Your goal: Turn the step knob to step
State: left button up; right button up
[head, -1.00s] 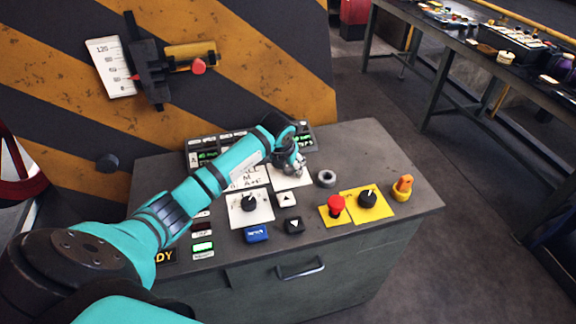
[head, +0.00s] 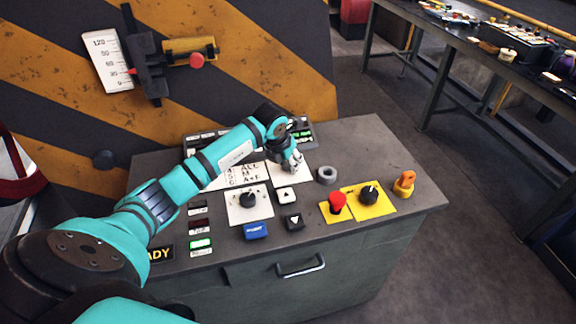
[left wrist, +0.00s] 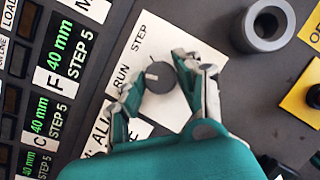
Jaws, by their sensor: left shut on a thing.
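The step knob (left wrist: 159,78) is a small dark round knob on a white plate (left wrist: 148,34) lettered RUN and STEP. In the left wrist view its pale pointer mark lies on its left side, towards the RUN lettering. My left gripper (left wrist: 165,84) is shut on the knob, one finger on each side of it. In the head view my left gripper (head: 291,165) is down at the white plate (head: 295,178) on the console, and the fingers hide the knob there. My right gripper is not in view.
A grey ring (head: 326,175) stands close to the right of the gripper. Another black knob (head: 248,199) and arrow buttons are in front. A display row (left wrist: 58,60) lies behind.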

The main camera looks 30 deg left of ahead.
pick_arm(q)
jog(key=m+h+b, duration=0.1)
jog(key=m+b, duration=0.1)
jog(key=m+h+b, duration=0.1)
jog(key=m+b, duration=0.2)
jog(key=shift+a+f, duration=0.15)
jog(key=shift+a, duration=0.05)
jog(key=shift+w+r+m+g+h+b, duration=0.1)
jog(key=shift+m+g+h+b, duration=0.25)
jog(key=shift+m+b, duration=0.6)
jog(key=shift+r+m+g+h+b, duration=0.15)
jog(key=shift+m+h+b, duration=0.3)
jog(key=shift+m, duration=0.9)
jog(key=o, duration=1.1)
jog(key=shift+o, duration=0.2)
jog(key=v, duration=1.2)
jog(key=shift+w, duration=0.1)
